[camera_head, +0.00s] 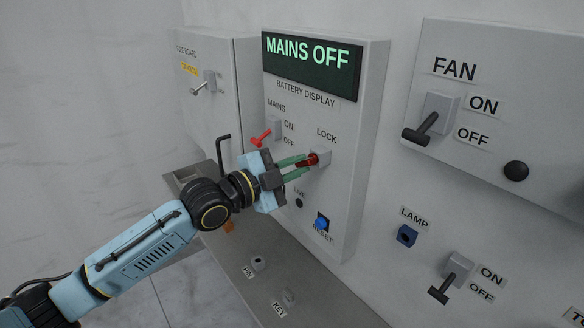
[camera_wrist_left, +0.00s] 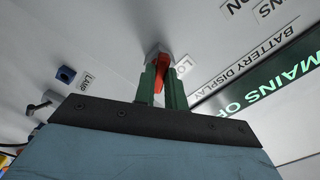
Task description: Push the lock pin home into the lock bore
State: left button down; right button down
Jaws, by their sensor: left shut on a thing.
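The lock pin (camera_head: 313,160) is red and sits between the green fingertips of my left gripper (camera_head: 297,166). The gripper is shut on it, at the lock block (camera_head: 322,157) under the LOCK label on the battery display box. In the left wrist view the red pin (camera_wrist_left: 161,68) stands between the two fingers (camera_wrist_left: 161,88), its far end at the grey lock block (camera_wrist_left: 158,50). The bore itself is hidden, and I cannot tell how deep the pin sits. My right gripper is not in view.
The display (camera_head: 308,67) reads MAINS OFF. A red mains lever (camera_head: 261,137) is just above my left gripper. A blue reset button (camera_head: 322,223) is below. A fan lever (camera_head: 428,126) sticks out at right. A shelf (camera_head: 330,295) with pin and key places lies below.

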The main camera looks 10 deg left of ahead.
pick_arm(q)
jog(key=shift+w+d, duration=0.1)
jog(key=c, duration=1.4)
grip_release()
jog(key=shift+o, duration=0.2)
jog(key=b+v, duration=0.1)
jog(key=v, duration=1.2)
jog(key=shift+b, duration=0.35)
